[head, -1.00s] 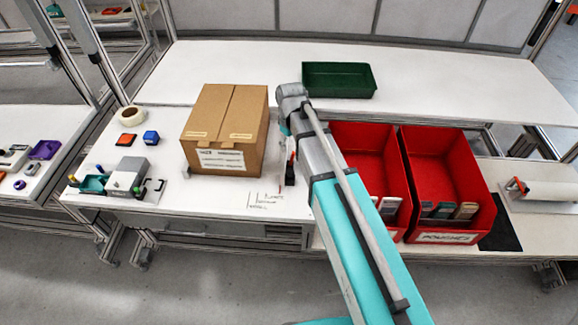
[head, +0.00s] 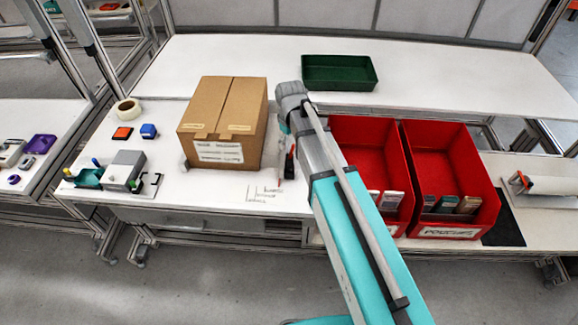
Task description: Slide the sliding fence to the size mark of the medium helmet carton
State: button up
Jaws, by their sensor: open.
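The brown helmet carton (head: 222,118) stands shut on the white bench, left of my arm, with white labels on its front. Size marks (head: 264,194), thin dark lines with small unreadable text, are on the bench top in front of it and to its right. My gripper (head: 289,165) is down beside the carton's right side, mostly hidden by my arm; a small dark part shows, and it is open. I cannot clearly make out the sliding fence; narrow upright parts between the carton and my arm may belong to it. Contact between them and my gripper cannot be told.
Two red bins (head: 449,180) with items inside stand right of my arm. A green tray (head: 340,73) sits at the back.

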aim_at(290, 164)
jog(key=shift+f+b, duration=5.05)
jog(key=shift+f, duration=0.35)
grip_shut()
